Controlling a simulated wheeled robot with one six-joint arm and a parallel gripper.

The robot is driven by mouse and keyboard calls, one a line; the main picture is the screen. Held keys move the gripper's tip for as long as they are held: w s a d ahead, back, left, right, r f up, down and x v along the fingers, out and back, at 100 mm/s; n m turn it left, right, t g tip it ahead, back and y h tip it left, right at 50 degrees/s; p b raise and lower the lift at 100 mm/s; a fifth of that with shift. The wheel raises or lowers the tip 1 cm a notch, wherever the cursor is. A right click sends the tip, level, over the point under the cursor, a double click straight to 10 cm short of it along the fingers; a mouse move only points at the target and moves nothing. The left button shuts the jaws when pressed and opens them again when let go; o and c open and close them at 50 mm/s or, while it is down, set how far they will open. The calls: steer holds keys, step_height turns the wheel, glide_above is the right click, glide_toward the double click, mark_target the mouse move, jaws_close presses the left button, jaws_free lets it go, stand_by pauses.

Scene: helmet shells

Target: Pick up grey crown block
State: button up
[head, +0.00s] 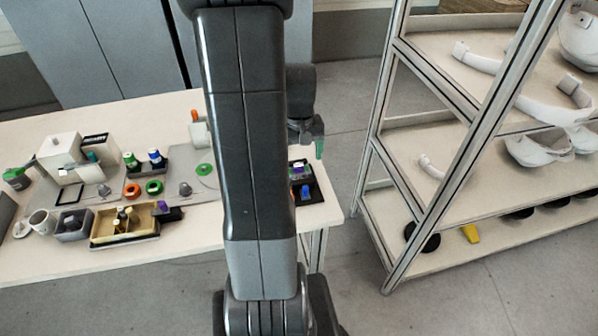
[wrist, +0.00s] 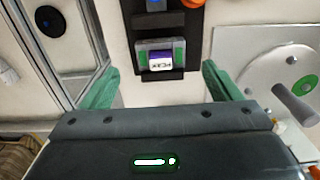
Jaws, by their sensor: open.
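A small grey block with a purple-and-white label (wrist: 160,60) sits in a black tray (wrist: 142,24) in the wrist view. I cannot tell for sure that it is the crown block; no crown mark is readable. My gripper (wrist: 160,69) is open, its two green fingers apart on either side of the block in the picture, with nothing between them. The height gap is unclear. In the head view my gripper (head: 319,146) hangs beside the table's right end, near the same tray (head: 316,186). The block (head: 298,169) shows small there, and my arm hides part of this area.
A blue piece (head: 305,191) shares the tray. The table (head: 40,268) holds a grey bin (head: 72,236), a wooden box (head: 125,240) and green and orange rings to the left. A metal shelf rack (head: 400,170) with white helmet parts stands right, across a floor gap.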

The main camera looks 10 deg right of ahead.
mark_target(300, 173)
steer(key=f, duration=0.2)
steer(key=s+f, duration=0.1)
steer(key=f, duration=0.2)
steer(key=c, duration=1.1)
